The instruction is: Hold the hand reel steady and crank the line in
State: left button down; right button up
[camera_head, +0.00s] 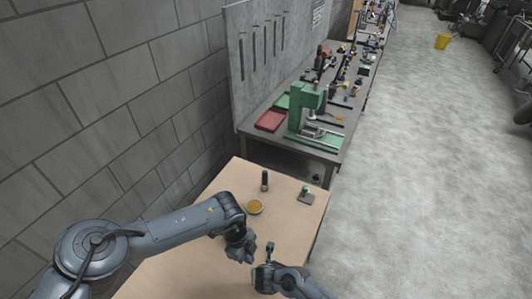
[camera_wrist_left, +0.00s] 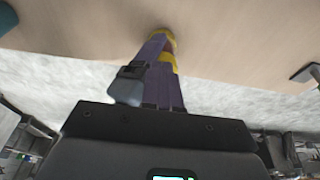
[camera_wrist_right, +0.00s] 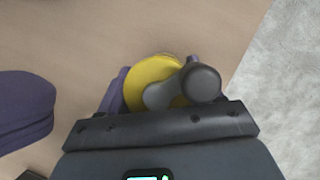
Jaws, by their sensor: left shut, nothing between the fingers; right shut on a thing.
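The hand reel shows as a yellow disc (camera_wrist_right: 145,80) with a grey crank arm and dark round knob (camera_wrist_right: 202,82) in the right wrist view. My right gripper (camera_wrist_right: 155,85) is shut on it, its purple fingers on either side. In the head view my right gripper (camera_head: 268,268) is low over the table, with the dark knob (camera_head: 270,246) standing above it; the disc is hidden. My left gripper (camera_head: 249,260) is just left of it, shut and empty. In the left wrist view its purple fingers (camera_wrist_left: 164,65) show close to yellow parts; contact cannot be told.
The wooden table (camera_head: 180,270) carries a round amber dish (camera_head: 255,207), a dark upright cylinder (camera_head: 265,180) and a small block with a green knob (camera_head: 305,195). A workbench with a green press (camera_head: 305,110) stands behind. A block wall is at left; open floor lies right.

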pick_arm(q)
jog(key=shift+f, duration=0.7)
jog(key=shift+s+d, duration=0.3)
jog(key=shift+d, duration=0.4)
dwell(0.9)
jog(key=shift+w+d, duration=0.2)
jog(key=shift+w, duration=0.45)
dwell(0.3)
jog(key=shift+w+a, duration=0.1)
jog(key=shift+a, duration=0.05)
dwell(0.4)
jog(key=shift+w+a+r, duration=0.1)
jog(key=shift+w+a, duration=0.1)
jog(key=shift+a, duration=0.05)
jog(key=v, duration=0.3)
jog(key=d+v, duration=0.1)
jog(key=v, duration=0.1)
jog(key=shift+s+r, duration=0.3)
jog(key=shift+r, duration=0.2)
